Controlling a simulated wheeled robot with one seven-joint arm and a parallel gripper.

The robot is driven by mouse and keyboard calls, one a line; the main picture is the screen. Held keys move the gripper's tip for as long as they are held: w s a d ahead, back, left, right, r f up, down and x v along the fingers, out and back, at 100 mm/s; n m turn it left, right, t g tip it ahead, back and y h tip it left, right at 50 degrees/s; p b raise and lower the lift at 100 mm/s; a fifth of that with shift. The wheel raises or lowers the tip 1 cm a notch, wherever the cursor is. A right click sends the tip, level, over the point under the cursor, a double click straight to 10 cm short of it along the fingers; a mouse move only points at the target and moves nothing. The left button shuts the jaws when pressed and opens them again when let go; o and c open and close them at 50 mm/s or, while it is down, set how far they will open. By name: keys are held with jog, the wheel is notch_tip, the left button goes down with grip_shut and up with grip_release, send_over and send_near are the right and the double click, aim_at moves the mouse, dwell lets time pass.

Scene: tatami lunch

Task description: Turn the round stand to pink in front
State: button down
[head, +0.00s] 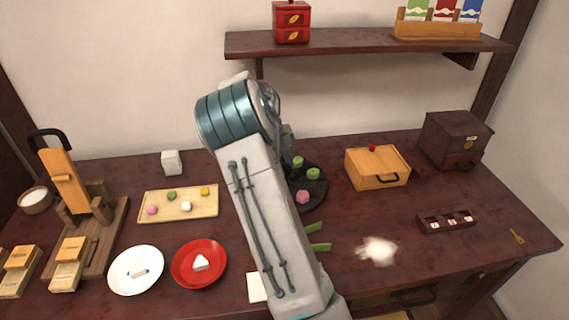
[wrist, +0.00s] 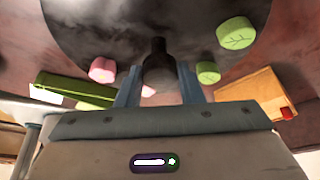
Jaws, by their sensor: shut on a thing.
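The round stand (head: 318,189) is a dark disc at the table's middle, partly hidden behind my arm in the head view. It fills the upper part of the wrist view (wrist: 90,25). A pink sweet (head: 303,197) sits near its front edge, with green sweets (head: 313,174) (head: 298,161) on its right and back. The wrist view also shows the pink sweet (wrist: 102,70) and two green ones (wrist: 236,32) (wrist: 207,72). My gripper (wrist: 158,75) is shut on a dark upright knob (wrist: 158,52) at the stand. My arm hides this grip in the head view.
A wooden box (head: 377,168) with a red knob stands right of the stand. Green strips (head: 319,247) lie in front. A sweets tray (head: 180,205), white plate (head: 136,270) and red plate (head: 199,265) are left of my arm. White powder (head: 377,250) lies front right.

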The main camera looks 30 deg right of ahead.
jog(key=c, duration=1)
grip_release()
jog(key=shift+o, duration=0.2)
jog(key=w+a+r+p, duration=0.1)
jog(key=w+a+r, duration=0.1)
jog(key=w, duration=0.4)
jog(key=w+a+r+p, duration=0.2)
jog(key=w+a, duration=0.2)
jog(key=w, duration=0.2)
jog(key=shift+w+r, duration=0.25)
